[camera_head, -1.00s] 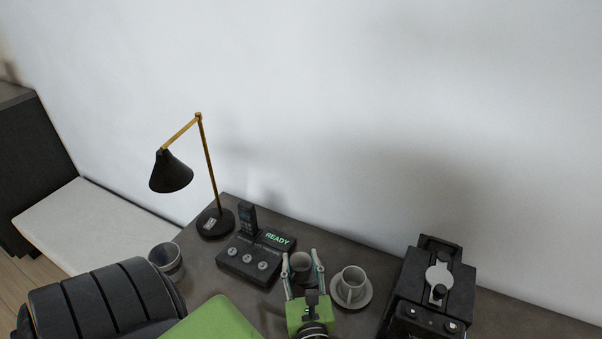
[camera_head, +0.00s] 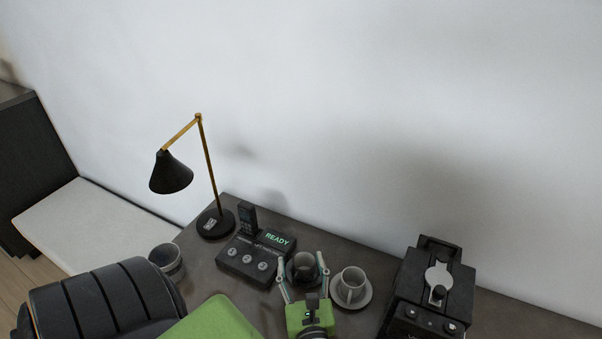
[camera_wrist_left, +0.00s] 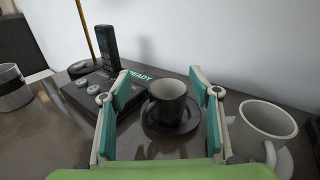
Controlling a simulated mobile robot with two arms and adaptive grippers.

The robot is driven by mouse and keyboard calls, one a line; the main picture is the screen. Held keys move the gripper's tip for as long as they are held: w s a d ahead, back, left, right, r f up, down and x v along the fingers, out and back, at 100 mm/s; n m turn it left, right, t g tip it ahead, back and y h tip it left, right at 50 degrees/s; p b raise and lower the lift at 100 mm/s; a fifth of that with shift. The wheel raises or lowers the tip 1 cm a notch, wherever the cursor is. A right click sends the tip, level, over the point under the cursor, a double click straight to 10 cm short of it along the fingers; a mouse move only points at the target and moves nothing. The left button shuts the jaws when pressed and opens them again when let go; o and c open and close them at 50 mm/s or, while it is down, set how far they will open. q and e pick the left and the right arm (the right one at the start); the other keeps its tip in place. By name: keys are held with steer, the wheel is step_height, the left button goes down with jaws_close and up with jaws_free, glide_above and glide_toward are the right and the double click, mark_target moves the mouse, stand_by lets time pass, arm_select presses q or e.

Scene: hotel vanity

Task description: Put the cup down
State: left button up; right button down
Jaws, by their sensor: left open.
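My left gripper (camera_head: 303,258) is open, with one finger on each side of the cup. In the left wrist view gaps show between the cup and both fingers (camera_wrist_left: 160,82). In the head view the fingers hide part of the saucer. My right gripper is not in view.
A lighter cup (camera_head: 351,281) on its own saucer stands close to the right. A black control box (camera_head: 256,262) with a phone is close to the left. A black machine (camera_head: 434,287) stands further right. A lamp (camera_head: 214,226) and a metal container (camera_head: 167,259) are on the left.

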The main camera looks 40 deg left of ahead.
arm_select(q)
steer(key=p+v, duration=0.1)
steer(key=v, duration=0.5)
steer(key=shift+s+d, duration=0.15)
steer(key=shift+d, duration=0.15)
